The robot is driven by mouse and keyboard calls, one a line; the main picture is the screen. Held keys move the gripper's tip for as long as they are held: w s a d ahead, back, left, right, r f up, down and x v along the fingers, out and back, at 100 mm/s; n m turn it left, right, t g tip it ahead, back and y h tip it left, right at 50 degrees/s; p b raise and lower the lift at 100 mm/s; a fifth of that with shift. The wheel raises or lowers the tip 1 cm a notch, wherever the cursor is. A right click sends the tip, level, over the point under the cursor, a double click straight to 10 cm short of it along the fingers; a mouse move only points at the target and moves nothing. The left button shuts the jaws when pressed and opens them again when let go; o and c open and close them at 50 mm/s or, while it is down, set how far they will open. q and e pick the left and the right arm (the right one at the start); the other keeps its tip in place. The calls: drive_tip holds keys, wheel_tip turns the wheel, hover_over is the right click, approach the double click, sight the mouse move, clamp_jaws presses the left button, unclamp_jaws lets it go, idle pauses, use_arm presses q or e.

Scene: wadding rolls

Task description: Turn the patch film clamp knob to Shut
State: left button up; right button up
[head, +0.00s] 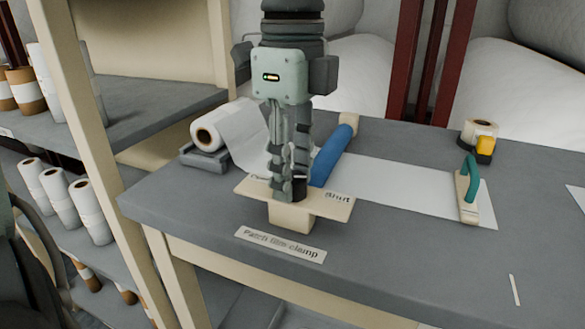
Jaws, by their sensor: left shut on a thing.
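The patch film clamp is a cream block with a flat plate (327,207) at the front edge of the grey table. The word "Shut" shows on the right of the plate; the label on its left is mostly hidden. A "Patch film clamp" label (280,244) lies on the table front. My left gripper (288,192) points down over the plate, shut on the dark knob (299,188). The fingers cover most of the knob, so I cannot tell which way it points. My right gripper is not in view.
Behind the clamp are a blue roller (333,155) and a white film roll (228,130). A green-handled tool (468,187) stands on the white sheet (400,188) at right. A tape dispenser (481,140) stands behind it. Shelves with rolls (62,200) are at left. The table's right front is mostly clear.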

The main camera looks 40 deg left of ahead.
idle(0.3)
use_arm(q)
drive_tip(key=o, duration=1.2)
drive_tip(key=shift+c, duration=0.2)
wheel_tip(320, 180, up, 12)
